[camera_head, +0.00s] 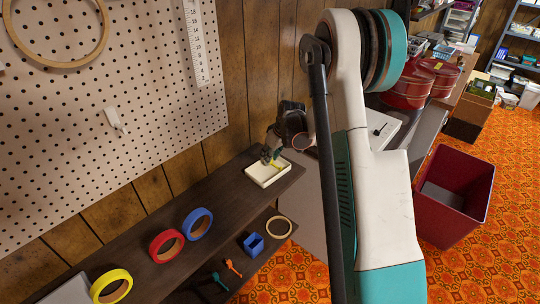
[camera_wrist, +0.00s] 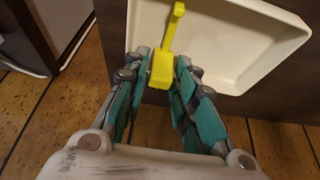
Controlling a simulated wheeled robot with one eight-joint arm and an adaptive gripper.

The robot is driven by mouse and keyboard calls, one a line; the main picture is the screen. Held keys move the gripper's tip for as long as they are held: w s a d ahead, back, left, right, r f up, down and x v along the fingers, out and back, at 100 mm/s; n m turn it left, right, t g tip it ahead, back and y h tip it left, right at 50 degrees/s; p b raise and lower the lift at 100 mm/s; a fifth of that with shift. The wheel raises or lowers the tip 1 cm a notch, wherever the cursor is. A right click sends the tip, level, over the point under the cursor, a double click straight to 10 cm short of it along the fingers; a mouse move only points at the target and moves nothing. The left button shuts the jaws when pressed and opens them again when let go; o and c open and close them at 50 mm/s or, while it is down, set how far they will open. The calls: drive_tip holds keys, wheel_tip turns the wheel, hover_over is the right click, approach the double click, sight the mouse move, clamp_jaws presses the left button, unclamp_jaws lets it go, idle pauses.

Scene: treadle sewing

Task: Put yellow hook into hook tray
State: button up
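The yellow hook (camera_wrist: 161,70) is between the fingertips of my gripper (camera_wrist: 163,72) in the wrist view, its thin stem pointing over the tray. The finger pads lie close against both sides of its block. The cream hook tray (camera_wrist: 235,70) is shallow and otherwise looks empty. The hook overlaps the tray's near wall; I cannot tell whether it touches it. In the head view my gripper (camera_head: 271,157) is above the far part of the tray (camera_head: 259,181), with a bit of yellow (camera_head: 279,164) showing below it.
The tray stands at the end of a dark shelf (camera_head: 140,222). Blue (camera_head: 197,224), red (camera_head: 167,246) and yellow (camera_head: 112,286) tape rolls stand along it. A pegboard (camera_head: 90,150) with a white hook (camera_head: 115,119) is on the wall. A dark red bin (camera_head: 455,195) is at right.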

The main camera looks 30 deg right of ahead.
sight(278, 167)
drive_tip(key=p+v, duration=0.3)
drive_tip(key=v, duration=0.9)
drive_tip(key=shift+p, duration=0.3)
drive_tip(key=shift+r, duration=0.1)
